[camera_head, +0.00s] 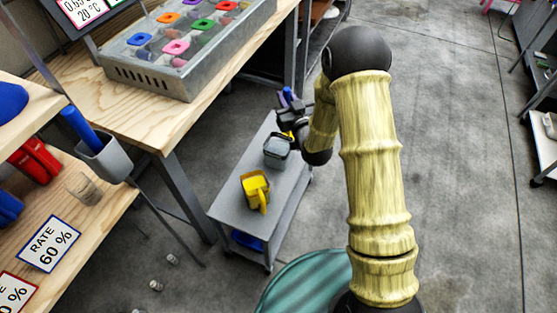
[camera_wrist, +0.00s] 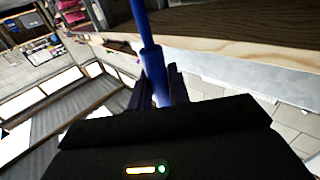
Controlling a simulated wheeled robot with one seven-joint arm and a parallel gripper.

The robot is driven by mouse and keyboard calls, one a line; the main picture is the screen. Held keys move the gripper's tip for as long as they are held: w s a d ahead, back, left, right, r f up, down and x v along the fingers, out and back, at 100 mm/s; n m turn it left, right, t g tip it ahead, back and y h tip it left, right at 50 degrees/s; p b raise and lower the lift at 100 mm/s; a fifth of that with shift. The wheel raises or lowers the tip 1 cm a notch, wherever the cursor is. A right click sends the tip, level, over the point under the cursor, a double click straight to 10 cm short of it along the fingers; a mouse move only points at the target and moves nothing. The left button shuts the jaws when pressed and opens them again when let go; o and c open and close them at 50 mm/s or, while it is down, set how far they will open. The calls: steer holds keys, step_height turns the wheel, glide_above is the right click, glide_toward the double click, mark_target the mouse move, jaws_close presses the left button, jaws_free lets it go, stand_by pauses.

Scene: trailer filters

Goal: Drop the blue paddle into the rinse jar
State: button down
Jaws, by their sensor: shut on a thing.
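My gripper (camera_head: 291,112) is shut on the blue paddle (camera_wrist: 152,65), whose blue shaft stands between the fingers in the wrist view. In the head view only a small blue-purple bit of the paddle (camera_head: 289,96) shows at the gripper; the rest is hidden or too small to tell. The gripper is over the far end of a grey cart, just beyond a grey square container (camera_head: 277,153). A yellow jug (camera_head: 256,190) stands nearer on the cart. A clear glass jar (camera_head: 83,188) stands on the left wooden shelf. No label shows which vessel is the rinse jar.
The grey cart (camera_head: 225,206) stands beside a wooden workbench (camera_head: 150,118) bearing a metal tray (camera_head: 150,78) of coloured tags. A grey holder (camera_head: 112,162) with a blue handle hangs at the bench edge. Small jars lie on the floor. Floor right of my arm is clear.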

steer(key=shift+a+f+b, duration=0.25)
steer(key=shift+f+b, duration=0.35)
steer(key=shift+f, duration=0.2)
steer(key=f+b, duration=0.1)
steer(key=b, duration=0.2)
steer(key=shift+s+a+f, duration=0.1)
steer(key=shift+f, duration=0.25)
step_height(320, 180, down, 6)
steer(key=b, duration=0.3)
steer(key=c, duration=1.2)
jaws_free()
steer(key=shift+c, duration=0.2)
steer(key=shift+s, duration=0.15)
